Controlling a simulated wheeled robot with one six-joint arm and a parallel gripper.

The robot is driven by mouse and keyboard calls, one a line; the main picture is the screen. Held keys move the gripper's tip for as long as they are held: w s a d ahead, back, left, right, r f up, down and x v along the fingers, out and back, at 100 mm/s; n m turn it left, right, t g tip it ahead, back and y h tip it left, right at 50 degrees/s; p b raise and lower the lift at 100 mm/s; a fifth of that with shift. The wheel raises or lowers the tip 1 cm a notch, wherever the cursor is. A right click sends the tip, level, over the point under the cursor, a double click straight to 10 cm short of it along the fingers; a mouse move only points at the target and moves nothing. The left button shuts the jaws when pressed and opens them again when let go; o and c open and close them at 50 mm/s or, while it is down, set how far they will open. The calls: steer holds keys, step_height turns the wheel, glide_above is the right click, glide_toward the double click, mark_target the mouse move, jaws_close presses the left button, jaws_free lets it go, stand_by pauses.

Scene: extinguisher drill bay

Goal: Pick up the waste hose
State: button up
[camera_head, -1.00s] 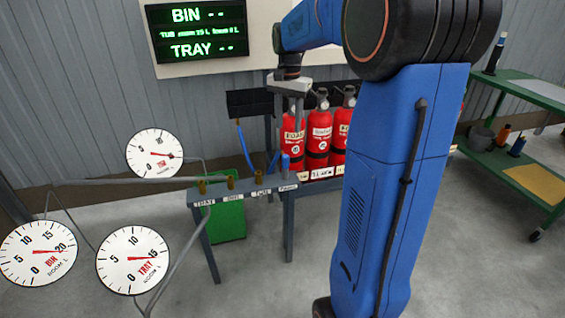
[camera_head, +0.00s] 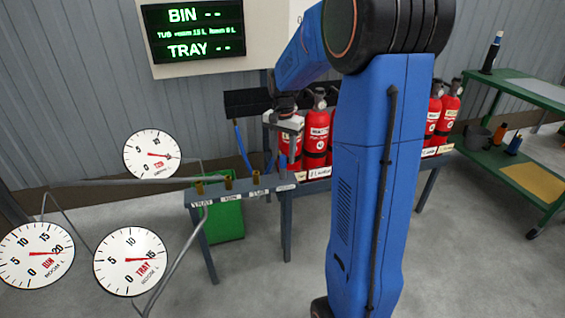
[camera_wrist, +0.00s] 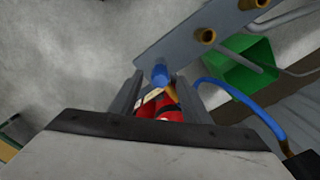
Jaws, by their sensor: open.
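The waste hose is a blue hose (camera_head: 241,145) hanging in a loop from a black box behind a small grey stand. Its blue end piece (camera_head: 283,161) is at the stand's right-hand position, below my gripper (camera_head: 283,149). In the wrist view the blue end (camera_wrist: 160,75) shows between the tips of my two open fingers (camera_wrist: 158,88), and the hose (camera_wrist: 243,97) curves off to the right. My gripper is open, with a finger on each side of the end piece. I cannot tell whether either finger touches it.
The grey stand (camera_head: 230,197) has several brass sockets and labels. Red extinguishers (camera_head: 316,135) stand close behind my gripper. A green bin (camera_head: 228,222) is under the stand. Round gauges (camera_head: 130,262) and pipes are at left. A green shelf cart (camera_head: 510,160) is at right.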

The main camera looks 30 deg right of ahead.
steer(key=shift+f, duration=0.65)
jaws_close()
steer(key=shift+r, duration=0.1)
step_height(320, 180, up, 10)
stand_by(0.5)
